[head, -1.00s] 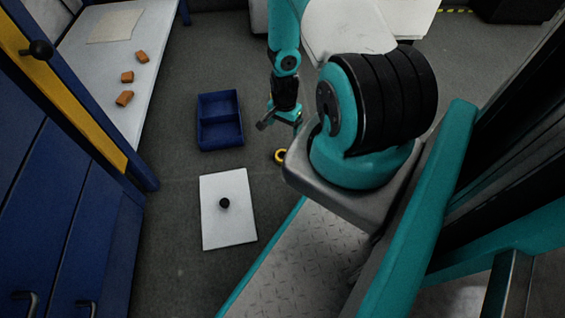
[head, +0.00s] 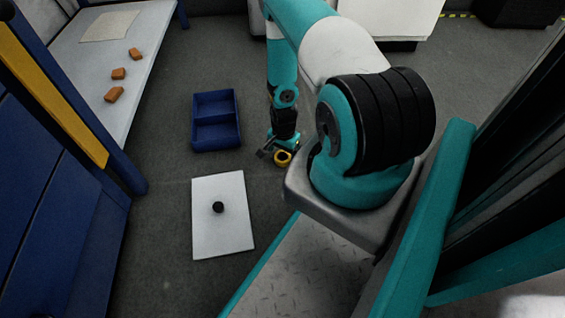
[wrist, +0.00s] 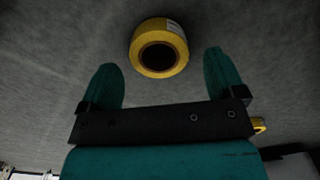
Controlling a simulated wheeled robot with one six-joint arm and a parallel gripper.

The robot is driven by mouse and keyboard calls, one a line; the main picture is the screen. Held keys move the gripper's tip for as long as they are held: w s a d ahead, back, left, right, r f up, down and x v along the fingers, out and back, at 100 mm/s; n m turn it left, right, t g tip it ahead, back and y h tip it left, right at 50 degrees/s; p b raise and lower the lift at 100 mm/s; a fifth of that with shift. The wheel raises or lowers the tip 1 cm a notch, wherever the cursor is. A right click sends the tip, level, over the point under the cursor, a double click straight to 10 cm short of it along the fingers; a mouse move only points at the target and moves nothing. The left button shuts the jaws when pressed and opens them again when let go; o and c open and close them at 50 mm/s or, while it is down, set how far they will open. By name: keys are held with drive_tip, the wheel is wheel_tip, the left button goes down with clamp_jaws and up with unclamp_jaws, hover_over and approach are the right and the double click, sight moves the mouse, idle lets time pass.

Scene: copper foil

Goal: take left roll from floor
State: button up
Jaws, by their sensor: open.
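A yellow roll with a dark hole lies on the grey floor, just past the fingertips in the wrist view (wrist: 150,29). In the head view the roll (head: 278,164) is close beside my gripper (head: 268,150), near the blue bin. In the wrist view my gripper (wrist: 161,68) is open, with the roll ahead of the gap between its two teal fingers and nothing held. A second yellow thing (wrist: 260,124) shows partly behind the gripper's right end; most of it is hidden.
A blue two-compartment bin (head: 215,92) stands on the floor left of the gripper. A white board (head: 235,235) with a black knob (head: 218,207) lies nearer. A table (head: 88,62) with orange blocks (head: 114,94) stands at left, beside blue cabinets. Floor between is clear.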

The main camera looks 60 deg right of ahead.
wheel_tip(320, 180, down, 2)
drive_tip(key=shift+f+b, duration=0.25)
drive_tip(key=shift+b, duration=0.25)
drive_tip(key=shift+r, duration=0.15)
drive_tip(key=c, duration=1)
drive_tip(key=shift+r, duration=0.1)
